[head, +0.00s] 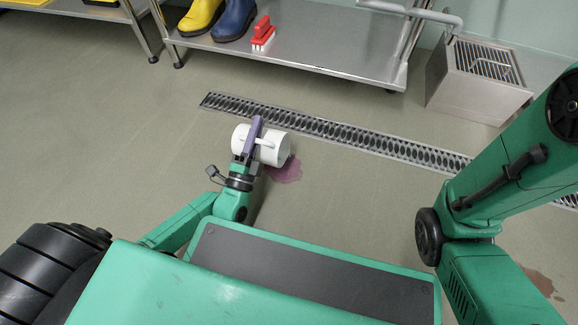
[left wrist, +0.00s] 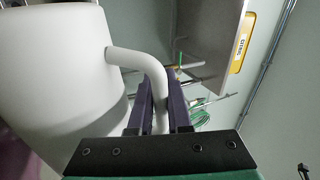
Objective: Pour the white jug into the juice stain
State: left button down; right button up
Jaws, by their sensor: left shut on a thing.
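The white jug (head: 273,147) is tipped onto its side above the floor in the head view, its right end over a purple juice stain (head: 288,172). My left gripper (head: 254,132) is shut on the jug's handle. In the left wrist view the white jug (left wrist: 55,70) fills the left side, and its handle (left wrist: 150,65) passes between the purple fingers of my left gripper (left wrist: 163,105). No stream of liquid shows. The jug hides part of the stain. My right gripper is outside the views; only my right arm shows.
A long floor drain (head: 340,134) runs behind the stain. A steel rack (head: 330,55) holds yellow boots (head: 201,16), blue boots (head: 234,20) and a red brush (head: 263,32). A steel box (head: 478,85) stands back right. A brownish stain (head: 541,282) lies lower right.

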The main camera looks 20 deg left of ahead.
aim_at(242, 125)
pick_arm(q)
jog(key=shift+d+r+m, duration=0.2)
jog(key=shift+d+m, duration=0.15)
jog(key=shift+m, duration=0.15)
jog(key=a+n, duration=0.2)
jog(key=a+f+n+y, duration=0.1)
jog(key=n, duration=0.1)
jog(key=shift+w+a+y, duration=0.15)
jog(key=shift+a+y, duration=0.15)
jog(key=shift+a, duration=0.1)
jog(key=shift+a+r+n, duration=0.1)
jog(key=shift+a+n, duration=0.4)
jog(key=shift+n, duration=0.2)
jog(key=a+n+y, duration=0.1)
jog(key=n, duration=0.1)
jog(key=a+n+g+y, duration=0.1)
jog(key=a+n+y, duration=0.1)
jog(key=shift+w+a+r+n, duration=0.15)
jog(key=shift+r+n, duration=0.25)
jog(key=a+f+n+g+y, duration=0.1)
jog(key=a+f+n+g, duration=0.3)
jog(key=n, duration=0.7)
jog(key=shift+w+a+f+n+g, duration=0.35)
jog(key=shift+a+f, duration=0.65)
jog(key=shift+a, duration=0.55)
